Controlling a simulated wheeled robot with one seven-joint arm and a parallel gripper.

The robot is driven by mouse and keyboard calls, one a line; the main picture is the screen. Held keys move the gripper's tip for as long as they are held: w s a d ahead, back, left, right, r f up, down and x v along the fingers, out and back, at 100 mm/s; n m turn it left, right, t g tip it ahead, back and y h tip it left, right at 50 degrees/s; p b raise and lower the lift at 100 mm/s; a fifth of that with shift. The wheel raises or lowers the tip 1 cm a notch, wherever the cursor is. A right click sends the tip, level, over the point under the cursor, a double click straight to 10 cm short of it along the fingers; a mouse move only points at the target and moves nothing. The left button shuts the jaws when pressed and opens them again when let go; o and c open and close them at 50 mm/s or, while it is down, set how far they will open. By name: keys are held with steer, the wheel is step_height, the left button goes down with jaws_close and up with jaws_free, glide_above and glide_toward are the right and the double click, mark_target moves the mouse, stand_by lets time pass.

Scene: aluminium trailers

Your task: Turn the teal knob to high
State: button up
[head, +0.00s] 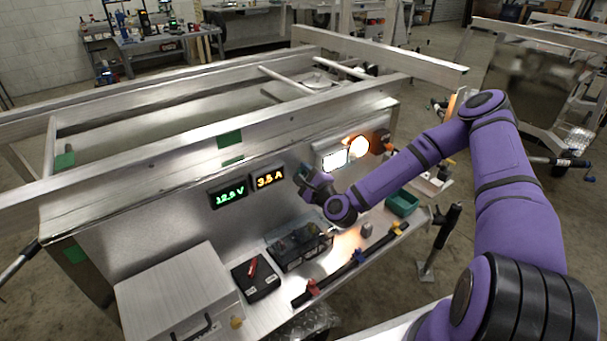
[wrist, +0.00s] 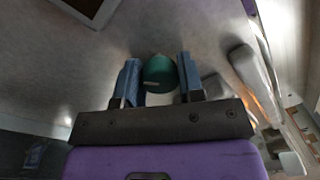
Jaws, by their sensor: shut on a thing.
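The teal knob (wrist: 159,73) shows in the wrist view as a rounded teal shape on the grey metal panel. The blue fingers of my gripper (wrist: 156,80) stand on either side of it, shut on it. A small pale mark shows on the knob's near edge; I cannot read its setting. In the head view my gripper (head: 307,187) is up against the upright trailer panel (head: 190,227), right of the displays. The knob is hidden there behind my gripper and wrist.
The voltage display (head: 228,194) reads about 12.5 V and the current display (head: 268,178) 3.5 A. Two lamps glow on the panel, a white one (head: 334,160) and a warm one (head: 359,147). Below are a battery (head: 300,247), a black box (head: 255,279) and a green bin (head: 402,203).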

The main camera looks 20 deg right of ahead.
steer(key=o, duration=0.9)
steer(key=v, duration=1.1)
steer(key=shift+w, duration=0.1)
